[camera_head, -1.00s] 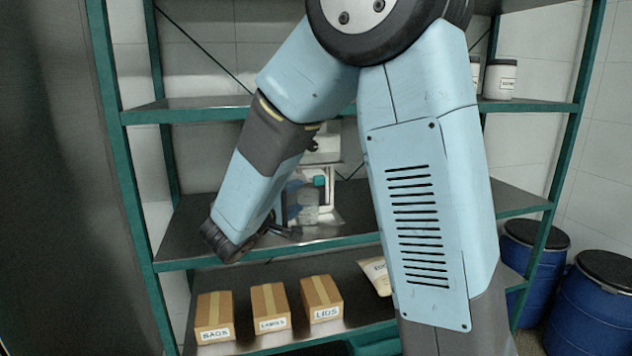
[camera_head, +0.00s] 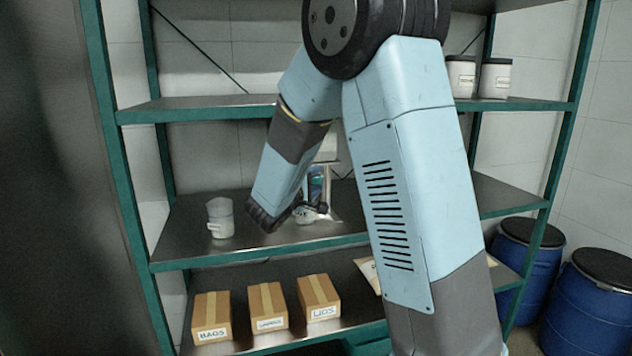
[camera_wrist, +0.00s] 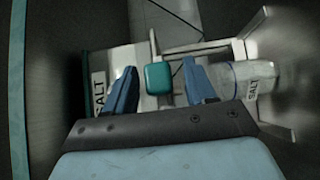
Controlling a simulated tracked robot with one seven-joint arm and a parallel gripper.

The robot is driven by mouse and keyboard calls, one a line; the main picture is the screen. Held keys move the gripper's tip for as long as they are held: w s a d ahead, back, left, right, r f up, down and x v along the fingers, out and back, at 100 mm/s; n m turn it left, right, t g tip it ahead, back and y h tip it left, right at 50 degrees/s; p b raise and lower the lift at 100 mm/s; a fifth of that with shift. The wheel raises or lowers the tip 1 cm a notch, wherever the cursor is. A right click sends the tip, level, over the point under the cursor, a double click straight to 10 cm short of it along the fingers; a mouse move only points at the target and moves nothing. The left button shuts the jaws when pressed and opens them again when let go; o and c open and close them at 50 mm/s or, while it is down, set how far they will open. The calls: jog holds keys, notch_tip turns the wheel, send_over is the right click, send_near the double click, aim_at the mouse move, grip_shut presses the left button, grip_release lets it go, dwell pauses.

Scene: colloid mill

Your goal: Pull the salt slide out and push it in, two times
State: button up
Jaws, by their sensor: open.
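The teal knob (camera_wrist: 158,78) of the slide shows between my gripper's (camera_wrist: 161,68) two blue fingers in the wrist view. The fingers are open, with a gap on each side of the knob. Behind it is the pale salt dispenser (camera_wrist: 125,62), with a SALT label at its left. A clear and white container (camera_wrist: 240,75), also labelled SALT, is at the right. In the head view my arm hides most of the dispenser (camera_head: 331,150) on the middle shelf. How far the slide is out cannot be told.
A white cup (camera_head: 220,218) stands on the middle shelf (camera_head: 185,240) left of my wrist. Boxes marked BAGS (camera_head: 211,318) and LIDS (camera_head: 319,297) sit below. Two lidded white jars (camera_head: 495,80) are above. Blue drums (camera_head: 600,300) stand at the right.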

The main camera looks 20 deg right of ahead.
jog(key=shift+w+d, duration=0.25)
jog(key=shift+f, duration=0.1)
grip_shut()
dwell(0.4)
